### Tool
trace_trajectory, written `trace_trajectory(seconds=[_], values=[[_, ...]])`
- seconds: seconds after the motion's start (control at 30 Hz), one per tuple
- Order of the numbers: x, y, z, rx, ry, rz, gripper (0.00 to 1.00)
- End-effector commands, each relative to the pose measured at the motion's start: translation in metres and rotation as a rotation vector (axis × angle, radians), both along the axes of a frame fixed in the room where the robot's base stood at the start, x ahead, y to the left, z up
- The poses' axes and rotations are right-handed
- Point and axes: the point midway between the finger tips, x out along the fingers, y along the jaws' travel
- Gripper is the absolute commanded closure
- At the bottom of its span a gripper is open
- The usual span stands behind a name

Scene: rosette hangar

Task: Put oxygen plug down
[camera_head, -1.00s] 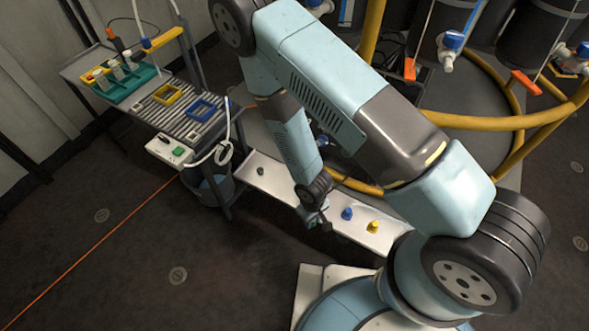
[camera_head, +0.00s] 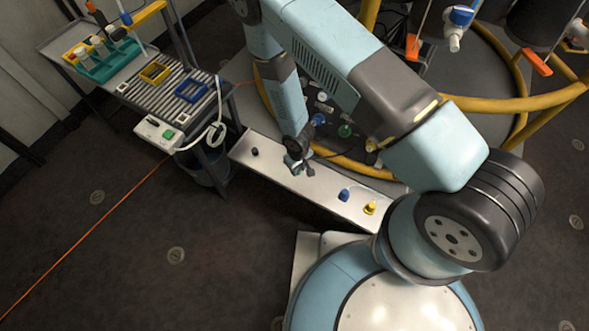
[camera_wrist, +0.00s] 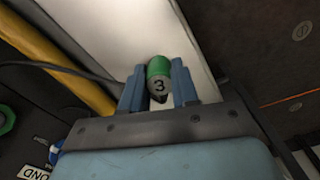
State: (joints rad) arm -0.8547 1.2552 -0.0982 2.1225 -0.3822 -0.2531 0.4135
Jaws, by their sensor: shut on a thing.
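The oxygen plug (camera_wrist: 159,78), a green-topped grey piece marked 3, sits between the two blue fingers of my gripper (camera_wrist: 158,88) in the wrist view. The fingers are shut on it. In the head view my gripper (camera_head: 298,168) is over the long white shelf (camera_head: 320,185), between a black plug (camera_head: 255,152) on the left and a blue plug (camera_head: 344,195) on the right. The white shelf also shows behind the plug in the wrist view (camera_wrist: 160,30). I cannot tell whether the plug touches the shelf.
A yellow plug (camera_head: 370,208) stands at the shelf's right end. A trolley (camera_head: 125,88) with trays and a white switch box (camera_head: 158,134) is on the left. Yellow pipe (camera_head: 480,104) curves behind the shelf. Bare shelf lies between the black and blue plugs.

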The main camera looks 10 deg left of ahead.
Motion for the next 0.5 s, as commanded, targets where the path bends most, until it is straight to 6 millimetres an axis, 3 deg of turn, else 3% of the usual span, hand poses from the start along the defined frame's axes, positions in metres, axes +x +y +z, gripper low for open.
trace_trajectory(seconds=[0.2,0.5], values=[[0.020,0.013,-0.030,0.000,0.000,0.001,1.00],[0.030,0.020,-0.044,0.001,-0.001,0.004,1.00]])
